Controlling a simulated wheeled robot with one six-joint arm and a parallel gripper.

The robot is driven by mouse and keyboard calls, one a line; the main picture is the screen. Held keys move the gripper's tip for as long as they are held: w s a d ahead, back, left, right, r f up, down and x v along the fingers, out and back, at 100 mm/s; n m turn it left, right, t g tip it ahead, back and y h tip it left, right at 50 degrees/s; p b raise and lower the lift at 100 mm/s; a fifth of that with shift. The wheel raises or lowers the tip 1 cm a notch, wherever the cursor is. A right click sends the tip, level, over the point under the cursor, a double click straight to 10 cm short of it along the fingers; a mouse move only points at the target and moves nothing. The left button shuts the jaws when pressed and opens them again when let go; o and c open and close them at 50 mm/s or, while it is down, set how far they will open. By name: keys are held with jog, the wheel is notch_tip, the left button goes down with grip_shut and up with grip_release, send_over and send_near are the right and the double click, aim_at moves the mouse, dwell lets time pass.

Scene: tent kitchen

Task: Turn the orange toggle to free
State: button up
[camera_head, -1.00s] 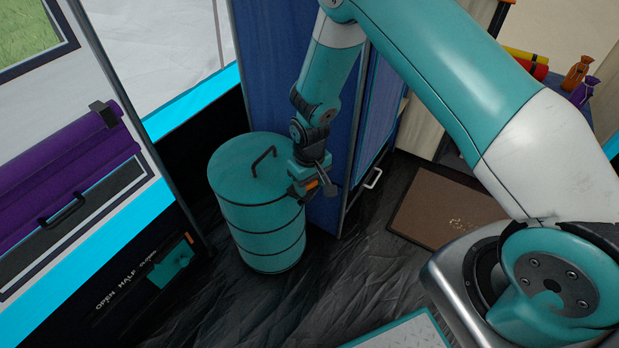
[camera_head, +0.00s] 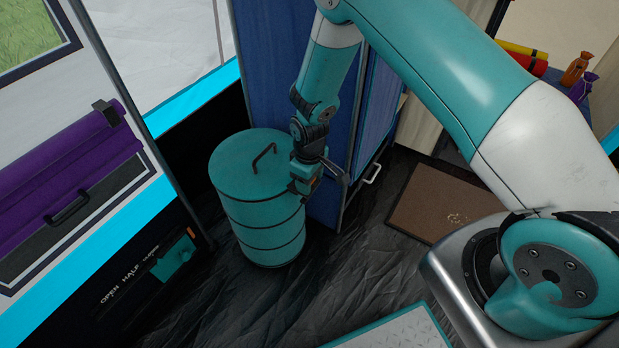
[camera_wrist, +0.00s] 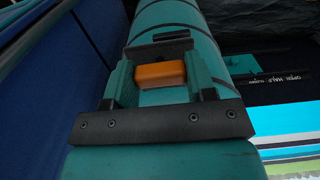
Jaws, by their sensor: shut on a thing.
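The orange toggle (camera_wrist: 160,74) is a small rounded block, seen in the wrist view between the two teal fingers of my gripper (camera_wrist: 165,62). My gripper is shut on it. In the head view my gripper (camera_head: 303,186) is at the upper right side of the teal barrel (camera_head: 262,215), and the toggle is mostly hidden by my wrist. The barrel also fills the background of the wrist view (camera_wrist: 185,20). No marking for free can be read near the toggle.
A blue cabinet (camera_head: 285,75) stands close behind and right of my gripper. A purple roll (camera_head: 70,185) hangs on the left panel, above a lettered strip with a teal slider (camera_head: 172,265). A brown mat (camera_head: 440,207) lies on the right. The dark floor in front is clear.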

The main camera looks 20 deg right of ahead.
jog(key=o, duration=0.9)
jog(key=shift+o, duration=0.2)
notch_tip(320, 180, up, 17)
jog(key=p, duration=0.3)
jog(key=shift+r, duration=0.2)
jog(key=s+a+r+y, duration=0.1)
jog(key=s+a+r, duration=0.1)
jog(key=s+r, duration=0.4)
jog(key=s+a+r+y, duration=0.1)
jog(key=s+a+r, duration=0.15)
jog(key=r, duration=0.65)
jog(key=s+r+y, duration=0.1)
jog(key=s+r, duration=0.3)
jog(key=s, duration=0.4)
jog(key=s+r+y, duration=0.1)
jog(key=s+r, duration=0.3)
jog(key=s, duration=0.5)
notch_tip(320, 180, up, 18)
jog(key=p, duration=1.8)
jog(key=shift+w+f, duration=0.2)
jog(key=shift+w, duration=0.25)
